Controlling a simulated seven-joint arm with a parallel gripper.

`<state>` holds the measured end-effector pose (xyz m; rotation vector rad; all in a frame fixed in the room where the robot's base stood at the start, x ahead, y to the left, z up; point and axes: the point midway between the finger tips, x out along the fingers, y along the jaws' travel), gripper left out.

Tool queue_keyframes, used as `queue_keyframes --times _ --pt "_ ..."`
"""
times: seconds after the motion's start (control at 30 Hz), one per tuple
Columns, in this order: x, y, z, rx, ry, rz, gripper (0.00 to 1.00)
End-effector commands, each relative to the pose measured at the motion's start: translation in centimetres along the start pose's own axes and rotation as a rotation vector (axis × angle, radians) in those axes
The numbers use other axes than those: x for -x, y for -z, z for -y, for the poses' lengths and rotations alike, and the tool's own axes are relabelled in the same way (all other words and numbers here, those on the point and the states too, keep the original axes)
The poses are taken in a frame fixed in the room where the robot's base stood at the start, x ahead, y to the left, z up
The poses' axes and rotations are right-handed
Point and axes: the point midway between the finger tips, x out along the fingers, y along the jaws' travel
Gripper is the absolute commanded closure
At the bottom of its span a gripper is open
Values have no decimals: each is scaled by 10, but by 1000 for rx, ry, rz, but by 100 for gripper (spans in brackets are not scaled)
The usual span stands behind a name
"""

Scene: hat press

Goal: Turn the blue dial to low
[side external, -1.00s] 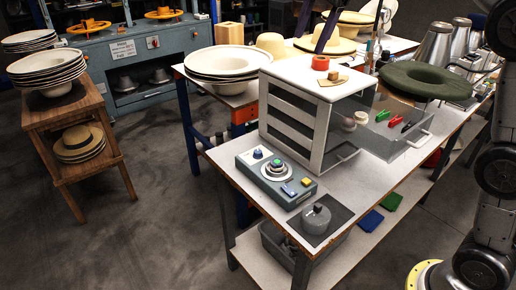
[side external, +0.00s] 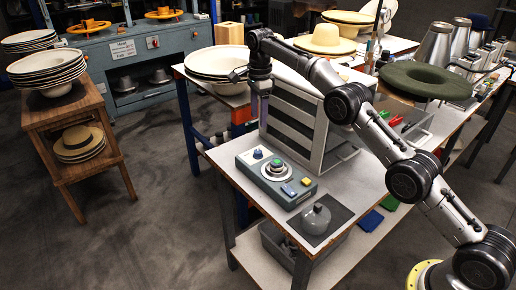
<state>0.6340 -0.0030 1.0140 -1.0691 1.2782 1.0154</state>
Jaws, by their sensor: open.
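The blue dial (side external: 257,153) is a small blue knob on a pale round base at the upper left of the grey control box (side external: 243,163). Its pointer setting is too small to read. The box sits on the left end of the light workbench. My gripper (side external: 261,118) hangs pointing down above and behind the blue dial, apart from it, in front of the cabinet's left edge. It is open and holds nothing that I can see; its fingers are small and dark here.
A grey lidded pot (side external: 316,218) stands in front. The slatted cabinet (side external: 292,120) stands behind; my arm crosses over it.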

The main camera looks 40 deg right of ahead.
Motion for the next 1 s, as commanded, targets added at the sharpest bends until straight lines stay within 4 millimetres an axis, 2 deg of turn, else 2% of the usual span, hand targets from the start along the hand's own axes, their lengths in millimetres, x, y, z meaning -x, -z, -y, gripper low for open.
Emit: queue_keyframes --times 0.23,0.5,0.7,0.83,1.0 --pt "-24 0 -2 0 -5 -1 36" --pt "-79 0 -2 0 -4 -1 36" --pt "-112 0 -1 0 -2 0 36" --pt "-125 0 -1 0 -1 0 36" --pt "-132 0 -1 0 0 0 36"
